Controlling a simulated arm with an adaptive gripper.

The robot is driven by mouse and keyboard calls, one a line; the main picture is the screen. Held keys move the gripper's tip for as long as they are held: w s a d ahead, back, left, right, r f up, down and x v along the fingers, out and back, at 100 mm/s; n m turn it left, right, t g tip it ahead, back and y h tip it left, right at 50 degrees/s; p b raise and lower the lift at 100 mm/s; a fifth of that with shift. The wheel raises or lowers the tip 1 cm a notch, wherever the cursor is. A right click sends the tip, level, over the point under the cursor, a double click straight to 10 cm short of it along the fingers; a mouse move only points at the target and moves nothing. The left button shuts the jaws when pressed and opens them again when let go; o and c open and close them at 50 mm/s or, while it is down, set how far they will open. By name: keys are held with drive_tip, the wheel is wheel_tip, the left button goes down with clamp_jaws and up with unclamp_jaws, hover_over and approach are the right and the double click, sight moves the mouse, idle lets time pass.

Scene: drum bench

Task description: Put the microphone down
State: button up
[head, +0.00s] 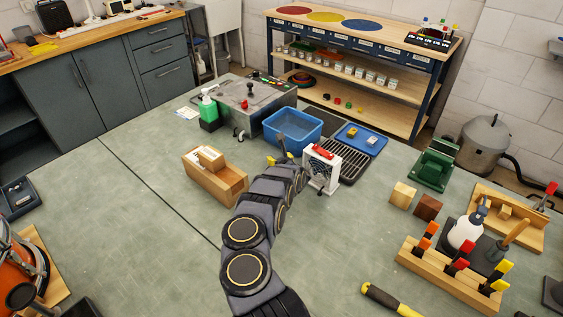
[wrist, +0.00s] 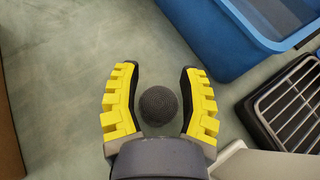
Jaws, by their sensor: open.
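The dark, round mesh head of the microphone (wrist: 158,104) shows in the wrist view between the two yellow-padded fingers of my gripper (wrist: 160,70). The fingers are open, with bench showing on both sides of the ball. The rest of the microphone is hidden below its head, and I cannot tell exactly how it stands. In the head view my gripper (head: 280,158) is over the middle of the bench, in front of the blue tub. There the microphone cannot be clearly told apart from my gripper and arm.
Close by are a blue tub (head: 293,125) behind, a wooden box (head: 212,184) to the left, and a small white fan-like unit (head: 321,172) and black rack (head: 342,157) to the right.

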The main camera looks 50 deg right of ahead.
drive_tip(key=v, duration=0.6)
drive_tip(key=shift+d, duration=0.1)
drive_tip(key=shift+s+a+r, duration=0.25)
drive_tip(key=shift+s+a, duration=0.2)
drive_tip(key=shift+s, duration=0.05)
drive_tip(key=shift+a, duration=0.1)
